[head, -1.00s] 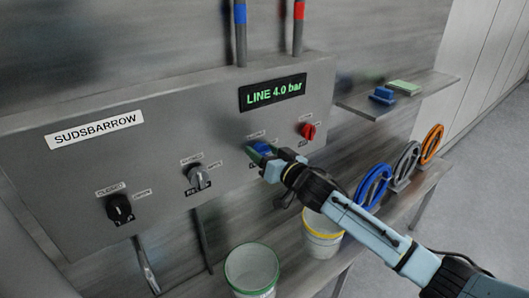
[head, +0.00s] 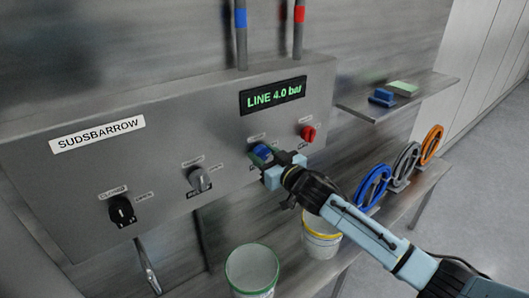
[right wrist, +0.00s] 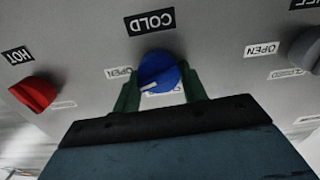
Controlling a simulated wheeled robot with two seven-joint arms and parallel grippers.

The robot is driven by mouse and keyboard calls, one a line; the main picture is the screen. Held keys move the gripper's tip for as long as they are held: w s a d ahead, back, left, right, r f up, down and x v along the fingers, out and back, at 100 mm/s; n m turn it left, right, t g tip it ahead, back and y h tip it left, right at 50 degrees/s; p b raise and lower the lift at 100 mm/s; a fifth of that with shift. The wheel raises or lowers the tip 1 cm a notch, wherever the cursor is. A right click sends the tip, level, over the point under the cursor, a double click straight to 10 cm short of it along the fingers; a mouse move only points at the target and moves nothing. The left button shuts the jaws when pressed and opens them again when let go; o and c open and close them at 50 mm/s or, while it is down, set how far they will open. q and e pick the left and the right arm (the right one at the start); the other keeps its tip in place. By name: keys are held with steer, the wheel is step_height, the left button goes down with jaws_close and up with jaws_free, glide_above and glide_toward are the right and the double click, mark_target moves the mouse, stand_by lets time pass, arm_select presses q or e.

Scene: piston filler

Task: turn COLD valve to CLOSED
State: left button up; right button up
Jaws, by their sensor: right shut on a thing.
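The COLD valve is a blue knob (head: 262,151) on the front of the grey metal panel. In the right wrist view the blue knob (right wrist: 158,70) sits under the COLD label (right wrist: 150,21), which appears upside down. A white mark on the knob points to the lower left in that view. An OPEN label (right wrist: 118,72) is to its left; another label behind the knob is partly hidden. My right gripper (head: 264,161) is at the knob, its green fingers (right wrist: 160,92) on both sides of it, shut on it. My left gripper is not in view.
The red HOT knob (head: 308,133) is close to the right gripper. A grey knob (head: 199,179) and a black knob (head: 121,210) are farther left. The display (head: 273,94) reads LINE 4.0 bar. Buckets (head: 252,270) stand below; coloured wheels (head: 373,187) stand at the right.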

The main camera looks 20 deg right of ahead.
steer(key=n+p, duration=0.1)
steer(key=n, duration=0.2)
steer(key=shift+n, duration=0.4)
steer(key=n, duration=0.3)
steer(key=shift+a+n+p, duration=0.15)
steer(key=shift+n+p, duration=0.15)
steer(key=n, duration=0.3)
steer(key=shift+f+n, duration=0.1)
steer(key=shift+n, duration=0.2)
steer(key=shift+s+n, duration=0.1)
steer(key=shift+n, duration=1.5)
steer(key=shift+f, duration=0.1)
steer(key=o, duration=1)
